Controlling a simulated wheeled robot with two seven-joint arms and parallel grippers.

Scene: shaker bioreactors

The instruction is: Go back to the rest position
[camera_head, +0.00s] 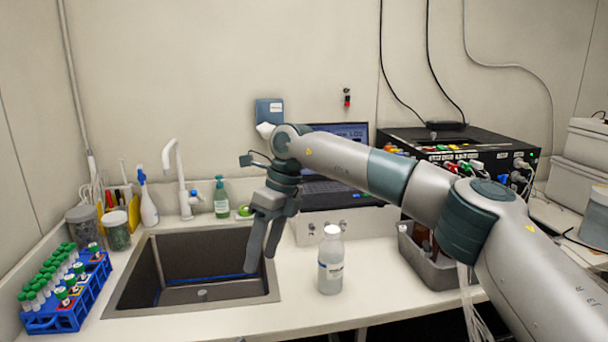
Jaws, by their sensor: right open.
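My right arm reaches in from the right side of the head view, across the counter. My right gripper (262,248) points down over the right part of the sink, with its two fingers apart and nothing between them. A white bottle with a white cap (330,262) stands upright on the counter to the right of the gripper, apart from it. My left gripper is not in view.
The sink (136,292) lies left of centre. A blue rack of green-capped tubes (62,317) stands at the left. A laptop (325,193), a black device (478,146) and a grey bin (428,266) are behind or under my right arm. Counter around the bottle is clear.

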